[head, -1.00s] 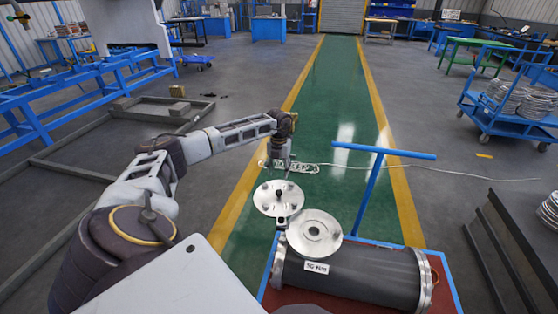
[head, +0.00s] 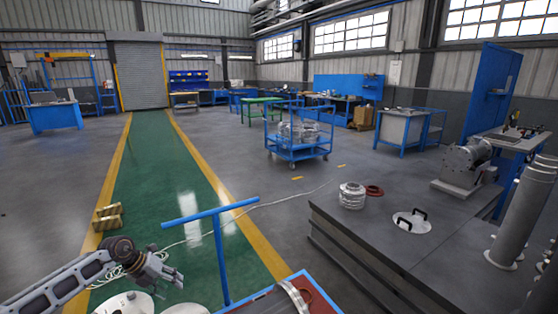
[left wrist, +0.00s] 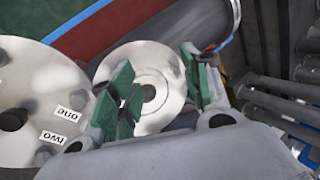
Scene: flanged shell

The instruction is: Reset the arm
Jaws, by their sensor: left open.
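My left gripper (head: 165,272) is at the lower left of the head view, above a round plate (head: 125,304) cut by the bottom edge. In the left wrist view my left gripper (left wrist: 160,88) has its green-padded fingers apart, with nothing held between them. Behind the fingers is a silver flange disc (left wrist: 160,80) with a centre hole. The labelled plate (left wrist: 25,105) with "one" and "two" tags lies at the left. Only one end of the flanged shell (head: 293,298) shows at the bottom of the head view. My right gripper is not in view.
A blue T-shaped handle (head: 212,213) rises beside the gripper. A dark workbench (head: 345,222) at the right carries a silver flanged part (head: 352,195) and a round plate with black handles (head: 411,222). A blue cart (head: 297,140) stands farther back. The green walkway (head: 170,190) is mostly clear.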

